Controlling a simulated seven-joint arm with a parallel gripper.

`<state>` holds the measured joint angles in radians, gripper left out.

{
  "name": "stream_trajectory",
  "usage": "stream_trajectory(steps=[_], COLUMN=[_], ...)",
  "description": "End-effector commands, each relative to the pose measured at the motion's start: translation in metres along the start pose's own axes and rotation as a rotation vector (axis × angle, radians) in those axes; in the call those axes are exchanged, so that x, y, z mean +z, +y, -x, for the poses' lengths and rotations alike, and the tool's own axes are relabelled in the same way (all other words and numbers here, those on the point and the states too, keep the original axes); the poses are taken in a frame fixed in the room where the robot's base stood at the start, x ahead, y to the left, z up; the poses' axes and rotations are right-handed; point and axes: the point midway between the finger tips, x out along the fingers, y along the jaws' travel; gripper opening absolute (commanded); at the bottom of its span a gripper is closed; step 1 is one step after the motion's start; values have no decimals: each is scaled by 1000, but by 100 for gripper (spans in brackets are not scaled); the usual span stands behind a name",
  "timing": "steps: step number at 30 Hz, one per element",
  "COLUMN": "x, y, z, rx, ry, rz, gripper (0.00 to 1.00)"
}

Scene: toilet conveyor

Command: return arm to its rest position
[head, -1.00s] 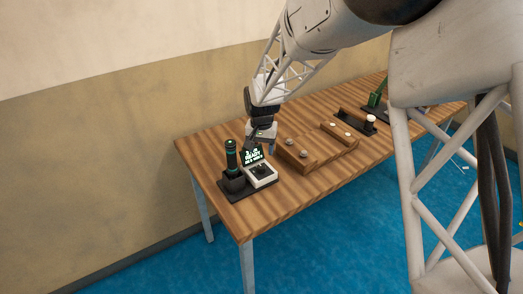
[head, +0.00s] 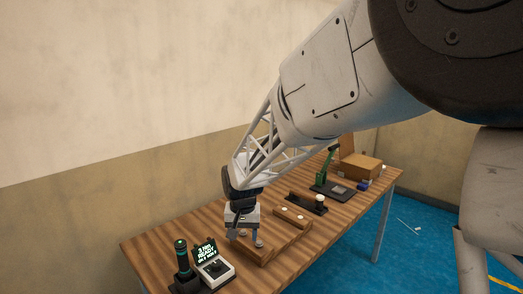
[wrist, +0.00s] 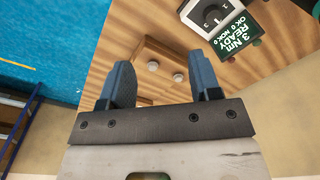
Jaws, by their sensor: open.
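My gripper (head: 245,236) hangs over the wooden table (head: 150,245), above the near end of a wooden block fixture (head: 268,250). In the wrist view, my gripper (wrist: 162,85) has its two blue-grey fingers spread apart with nothing between them. Beyond the fingertips, the fixture (wrist: 163,50) shows with two pale round knobs on it. I cannot tell the exact height of the fingertips above the fixture. My arm reaches down from the upper right of the head view.
A black and green cylindrical tool (head: 182,262) stands beside a small device with a lit READY display (head: 206,250). Farther along are a dark fixture with a white-topped post (head: 319,200), a green lever device (head: 331,165) and a cardboard box (head: 360,166).

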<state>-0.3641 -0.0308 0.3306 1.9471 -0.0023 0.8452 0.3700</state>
Motion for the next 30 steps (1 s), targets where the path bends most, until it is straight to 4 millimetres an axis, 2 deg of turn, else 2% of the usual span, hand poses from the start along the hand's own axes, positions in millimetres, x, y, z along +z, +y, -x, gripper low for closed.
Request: stream_trajectory(steps=[1,6,15,22,30], x=[8,36,93,142,204], y=[12,51,111,152,191], z=[12,40,80,102,118], rx=[-2,-6,-7,-5,1], ry=[9,29,67,95,129], rz=[-3,-6,-8,-11,-13], gripper=[57,57,57,57,57])
